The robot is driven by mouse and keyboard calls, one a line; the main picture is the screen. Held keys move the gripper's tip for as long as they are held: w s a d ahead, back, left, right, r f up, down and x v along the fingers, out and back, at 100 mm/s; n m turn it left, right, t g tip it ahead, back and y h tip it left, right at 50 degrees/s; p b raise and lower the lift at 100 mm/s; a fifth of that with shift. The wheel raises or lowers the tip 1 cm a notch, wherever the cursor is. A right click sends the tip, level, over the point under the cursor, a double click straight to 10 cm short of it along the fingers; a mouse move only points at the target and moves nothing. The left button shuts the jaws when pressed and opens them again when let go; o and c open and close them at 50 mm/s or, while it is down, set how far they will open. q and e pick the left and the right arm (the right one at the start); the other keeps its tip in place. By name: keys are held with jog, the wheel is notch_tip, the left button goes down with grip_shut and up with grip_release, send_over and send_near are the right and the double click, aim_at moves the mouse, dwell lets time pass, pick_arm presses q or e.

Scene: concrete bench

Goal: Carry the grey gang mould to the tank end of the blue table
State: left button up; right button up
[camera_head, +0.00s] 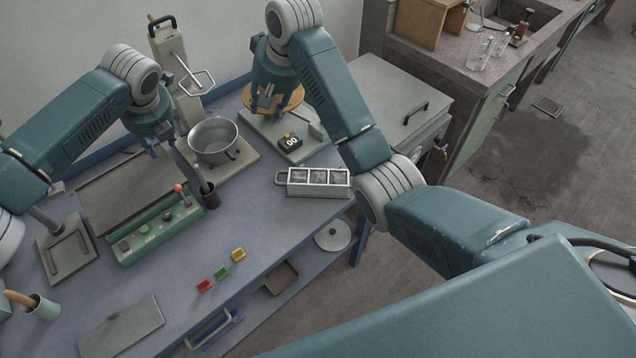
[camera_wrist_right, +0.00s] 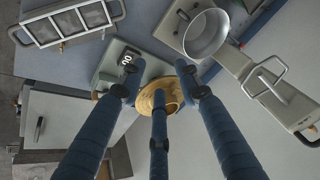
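The grey gang mould (camera_head: 318,189) sits on the blue table (camera_head: 262,215) near its right edge, in front of the grey tank (camera_head: 385,92). It has three compartments in a row and a loop handle at its left end. It also shows at the top left of the right wrist view (camera_wrist_right: 78,36). My right gripper (camera_head: 275,104) is over the brass pan behind the mould. Its three fingers are spread and empty in the right wrist view (camera_wrist_right: 160,95). My left gripper (camera_head: 188,165) hangs above the control panel, left of the mould; its fingers are partly hidden.
A metal bowl (camera_head: 213,137) is to the left. Red, green and yellow blocks (camera_head: 221,271) lie near the front edge.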

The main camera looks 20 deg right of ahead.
jog(key=v, duration=0.5)
jog(key=shift+s+d, duration=0.1)
jog(key=shift+d, duration=0.1)
jog(key=shift+f, duration=0.1)
